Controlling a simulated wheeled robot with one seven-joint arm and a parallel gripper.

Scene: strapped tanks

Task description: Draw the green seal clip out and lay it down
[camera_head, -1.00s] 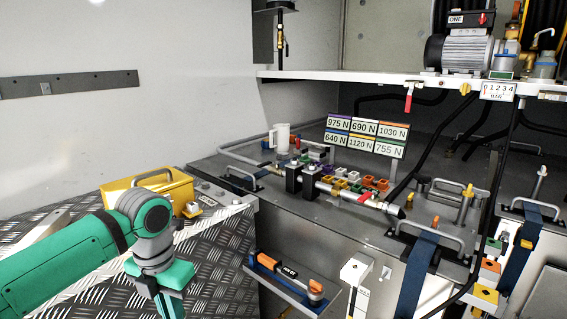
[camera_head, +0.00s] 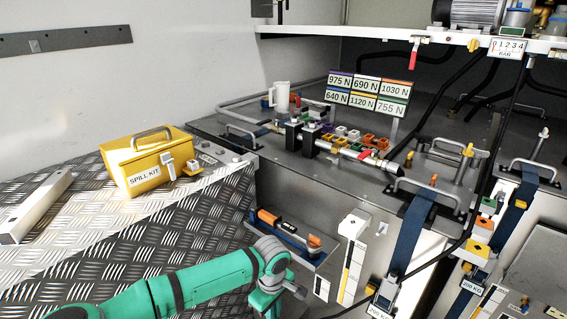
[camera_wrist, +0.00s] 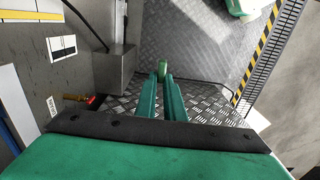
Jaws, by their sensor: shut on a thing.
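My gripper (camera_wrist: 162,84) shows in the wrist view with its two long green fingers close together, pointing ahead over checker plate. It is shut on a small lighter green piece, the green seal clip (camera_wrist: 163,67), which sticks out at the fingertips. Most of the clip is hidden between the fingers. In the head view my arm reaches in along the bottom edge, and its wrist is in front of the tray with the orange-handled tool. The fingertips and clip cannot be made out there.
A yellow spill kit box (camera_head: 148,166) stands on the checker-plate deck, whose near part is clear. A tray (camera_head: 312,262) holds an orange-handled tool (camera_head: 285,228). Blue straps (camera_head: 412,238) run down the tank front at right. A hazard-striped edge (camera_wrist: 257,58) borders the floor in the wrist view.

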